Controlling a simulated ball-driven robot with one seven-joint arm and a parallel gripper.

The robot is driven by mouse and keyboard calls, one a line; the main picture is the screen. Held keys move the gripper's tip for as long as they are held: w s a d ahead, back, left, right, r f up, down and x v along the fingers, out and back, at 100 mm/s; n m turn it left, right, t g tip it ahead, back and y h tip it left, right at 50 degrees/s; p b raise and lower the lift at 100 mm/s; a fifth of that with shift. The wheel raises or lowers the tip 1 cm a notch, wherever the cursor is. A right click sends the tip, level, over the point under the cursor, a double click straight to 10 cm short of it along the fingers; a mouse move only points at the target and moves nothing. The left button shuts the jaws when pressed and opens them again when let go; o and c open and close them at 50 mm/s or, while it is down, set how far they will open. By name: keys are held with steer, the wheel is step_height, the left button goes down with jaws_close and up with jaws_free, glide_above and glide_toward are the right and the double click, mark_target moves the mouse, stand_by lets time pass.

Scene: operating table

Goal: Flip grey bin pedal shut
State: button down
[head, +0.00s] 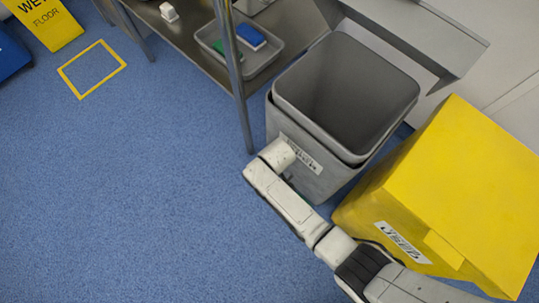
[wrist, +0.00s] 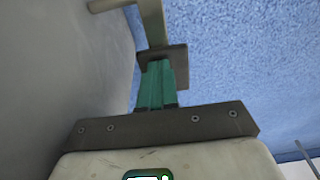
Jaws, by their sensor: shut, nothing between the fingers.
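The grey bin (head: 303,166) stands upright with its mouth open and a white label on its front. In the wrist view its grey side (wrist: 60,70) fills the left. My arm reaches down to the bin's front, and its own wrist hides the gripper in the head view. In the wrist view my gripper (wrist: 158,68) has its green fingers together, with nothing held. A pale bar (wrist: 151,22), which looks like part of the pedal, lies just beyond the fingertips, beside the bin. I cannot tell whether they touch. The pedal is hidden in the head view.
A yellow bin (head: 480,180) stands close on the right. A steel table (head: 185,42) with a grey tray (head: 266,66) is at the back left. A grey panel (head: 425,40) rises behind the bin. Blue floor (head: 130,190) is clear on the left.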

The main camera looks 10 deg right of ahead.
steer(key=shift+w+a+f+g+h+b, duration=0.2)
steer(key=shift+f+g+h+b, duration=0.1)
steer(key=shift+f+g, duration=0.1)
steer(key=shift+w+a+f+g+h+b, duration=0.1)
steer(key=shift+w+f+g+h+b, duration=0.1)
steer(key=shift+f+g+b, duration=0.15)
steer(key=shift+w+f, duration=0.1)
steer(key=shift+f, duration=0.25)
steer(key=shift+f+b, duration=0.2)
steer(key=shift+b, duration=0.1)
step_height(320, 180, up, 14)
steer(key=w+a+p, duration=0.1)
steer(key=w+p, duration=0.1)
steer(key=p, duration=0.7)
steer(key=shift+a+r+p, duration=0.15)
steer(key=shift+p, duration=0.15)
steer(key=shift+s, duration=0.1)
